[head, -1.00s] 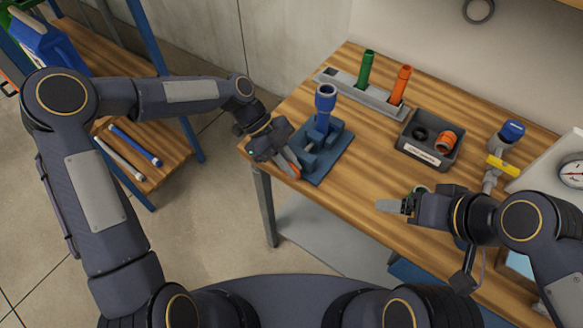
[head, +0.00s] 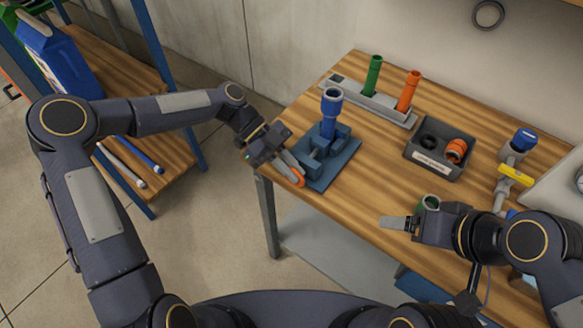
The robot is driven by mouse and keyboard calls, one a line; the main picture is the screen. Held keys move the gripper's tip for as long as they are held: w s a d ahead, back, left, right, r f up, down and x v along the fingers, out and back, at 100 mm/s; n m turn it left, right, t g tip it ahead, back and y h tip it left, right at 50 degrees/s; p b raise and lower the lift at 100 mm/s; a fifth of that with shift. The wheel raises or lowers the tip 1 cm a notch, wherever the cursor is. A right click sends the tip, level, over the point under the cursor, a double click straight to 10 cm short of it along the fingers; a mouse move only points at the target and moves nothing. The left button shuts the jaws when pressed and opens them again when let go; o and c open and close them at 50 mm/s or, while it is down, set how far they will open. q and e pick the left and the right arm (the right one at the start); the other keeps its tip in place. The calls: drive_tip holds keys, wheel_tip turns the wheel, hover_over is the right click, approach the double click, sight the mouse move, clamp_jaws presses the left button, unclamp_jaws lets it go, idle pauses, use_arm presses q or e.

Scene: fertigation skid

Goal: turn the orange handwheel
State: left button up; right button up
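The orange handwheel (head: 298,179) shows as a small orange part at the left front of a blue vise (head: 325,158), near the table's left edge. The vise holds an upright blue pipe piece (head: 330,115). My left gripper (head: 290,164) reaches in from the left. Its grey finger lies against or just over the handwheel and hides part of it. I cannot tell whether it touches or whether the fingers are closed. My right gripper (head: 392,222) hangs over the table's front edge, away from the handwheel. Its fingers show side-on, with nothing visible in them.
A grey rack (head: 355,95) with a green tube (head: 373,75) and an orange tube (head: 409,90) stands behind the vise. A grey bin (head: 420,161) with fittings sits right of it. A valve with a yellow handle (head: 515,174) is at the right. Bare wood lies between.

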use_arm(q)
drive_tip(key=shift+o, duration=0.8)
drive_tip(key=shift+w+a+r, duration=0.1)
drive_tip(key=shift+w+a, duration=0.1)
drive_tip(key=b+v, duration=0.1)
drive_tip(key=v, duration=0.6)
use_arm(e)
drive_tip(key=shift+f, duration=0.55)
use_arm(q)
drive_tip(key=shift+a+r, duration=0.1)
use_arm(e)
drive_tip(key=shift+c, duration=0.4)
